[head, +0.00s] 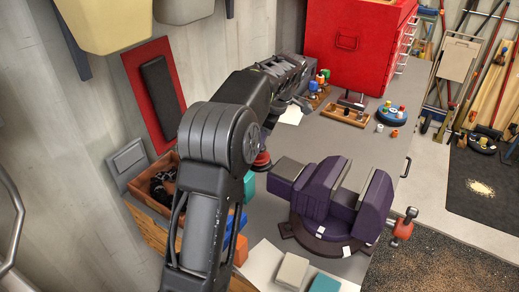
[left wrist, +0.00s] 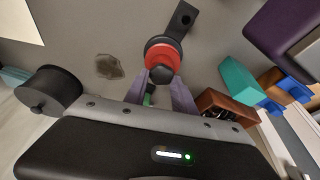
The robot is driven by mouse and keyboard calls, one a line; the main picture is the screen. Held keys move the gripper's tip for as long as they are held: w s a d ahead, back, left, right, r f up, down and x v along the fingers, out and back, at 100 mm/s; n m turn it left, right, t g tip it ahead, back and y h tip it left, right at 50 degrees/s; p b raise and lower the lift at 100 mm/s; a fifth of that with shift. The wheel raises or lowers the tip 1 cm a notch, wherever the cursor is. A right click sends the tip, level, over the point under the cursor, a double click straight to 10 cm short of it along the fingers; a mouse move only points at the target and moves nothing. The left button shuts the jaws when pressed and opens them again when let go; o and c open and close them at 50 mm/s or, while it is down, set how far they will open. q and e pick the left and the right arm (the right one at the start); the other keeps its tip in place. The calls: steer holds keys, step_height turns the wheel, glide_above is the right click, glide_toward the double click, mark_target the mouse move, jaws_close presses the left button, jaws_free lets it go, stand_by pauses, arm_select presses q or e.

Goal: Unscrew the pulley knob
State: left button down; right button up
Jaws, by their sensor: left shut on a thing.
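The pulley knob (left wrist: 162,56), a red disc with a dark centre on a dark round base, stands at the top centre of the left wrist view. My left gripper (left wrist: 161,82) has its two greyish-purple fingers shut on the knob's near end. In the head view a red and dark round part (head: 262,160), probably the same knob, shows just right of my arm's joint. My arm covers much of the area around it, and the fingertips cannot be made out there. My right gripper is in neither view.
A purple vise (head: 322,198) stands on the grey workbench (head: 345,137), right of my arm. A wooden bin (head: 147,199) is at left. A red tool cabinet (head: 345,40), a wooden tray (head: 343,116) and a blue round stand (head: 391,115) are farther back. Coloured blocks lie in front.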

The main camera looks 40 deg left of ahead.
arm_select(q)
steer(key=c, duration=0.9)
jaws_free()
steer(key=shift+c, duration=0.2)
steer(key=shift+c, duration=0.5)
steer(key=shift+c, duration=0.5)
